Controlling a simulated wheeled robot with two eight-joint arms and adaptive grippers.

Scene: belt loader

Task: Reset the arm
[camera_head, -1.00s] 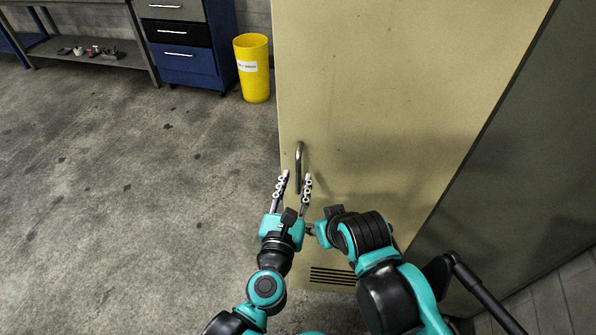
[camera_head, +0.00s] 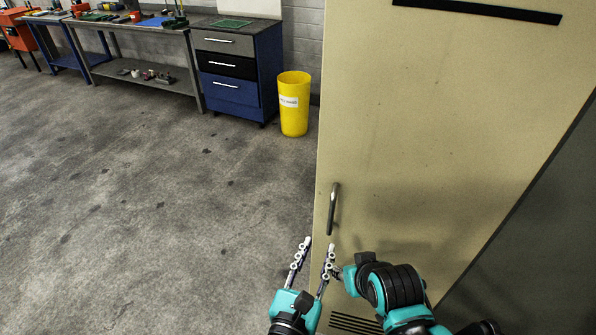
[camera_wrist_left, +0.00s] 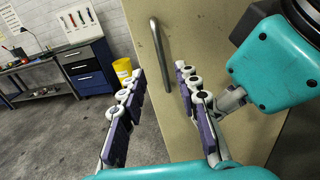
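My left gripper (camera_head: 318,246) is open and empty, in front of the beige cabinet door, just below its handle. Its two fingers stand apart in the left wrist view (camera_wrist_left: 163,84). The metal handle (camera_head: 332,209) is a vertical bar near the door's left edge; it also shows in the left wrist view (camera_wrist_left: 159,52), ahead of the fingers and apart from them. My right arm is at the lower right, close to the left gripper. Its fingers are mostly hidden, so I cannot tell their state.
The tall beige cabinet (camera_head: 430,140) fills the right side. A yellow bin (camera_head: 293,105) stands left of it by the wall, beside a blue drawer unit (camera_head: 236,90). A grey workbench (camera_head: 140,62) is at the upper left. The floor (camera_head: 130,230) at left is clear.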

